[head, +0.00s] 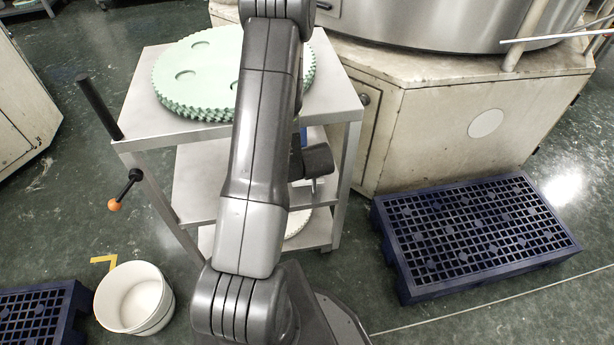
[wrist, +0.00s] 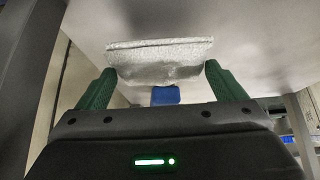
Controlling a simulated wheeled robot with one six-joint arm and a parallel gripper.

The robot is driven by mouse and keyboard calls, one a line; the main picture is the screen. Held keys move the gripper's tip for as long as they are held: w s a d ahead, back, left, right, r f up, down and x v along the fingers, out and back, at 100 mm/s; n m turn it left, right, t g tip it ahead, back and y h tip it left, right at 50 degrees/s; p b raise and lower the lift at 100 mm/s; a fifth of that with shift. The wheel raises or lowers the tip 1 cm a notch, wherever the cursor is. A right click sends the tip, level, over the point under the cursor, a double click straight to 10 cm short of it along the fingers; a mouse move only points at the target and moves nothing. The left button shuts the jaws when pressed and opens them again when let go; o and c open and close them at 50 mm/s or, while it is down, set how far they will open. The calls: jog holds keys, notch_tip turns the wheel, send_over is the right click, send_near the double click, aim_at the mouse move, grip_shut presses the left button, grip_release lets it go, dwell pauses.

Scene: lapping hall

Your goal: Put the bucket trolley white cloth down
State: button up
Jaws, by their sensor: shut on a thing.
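In the wrist view, a white, rough-textured folded cloth (wrist: 160,52) sits between the green fingers of my gripper (wrist: 161,76). The gripper is shut on it. A broad pale surface lies behind the cloth; I cannot tell whether the cloth touches it. In the head view, the grey metal trolley (head: 336,97) stands in front of me, with its shelves partly hidden by my arm. A white bucket (head: 134,300) stands on the floor left of the trolley.
Green toothed discs (head: 190,75) are stacked on the trolley top. A small blue object (wrist: 165,95) shows beyond my fingers. A dark blue pallet (head: 480,235) lies to the right, another (head: 40,310) at lower left. A large machine (head: 450,125) stands behind right.

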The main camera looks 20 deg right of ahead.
jog(key=shift+w+d, duration=0.1)
jog(key=shift+w, duration=0.35)
jog(key=shift+f+b, duration=0.6)
jog(key=shift+f, duration=1.15)
jog(key=shift+f, duration=0.15)
jog(key=o, duration=0.8)
jog(key=shift+r, duration=0.25)
jog(key=p+v, duration=0.3)
jog(key=v, duration=0.9)
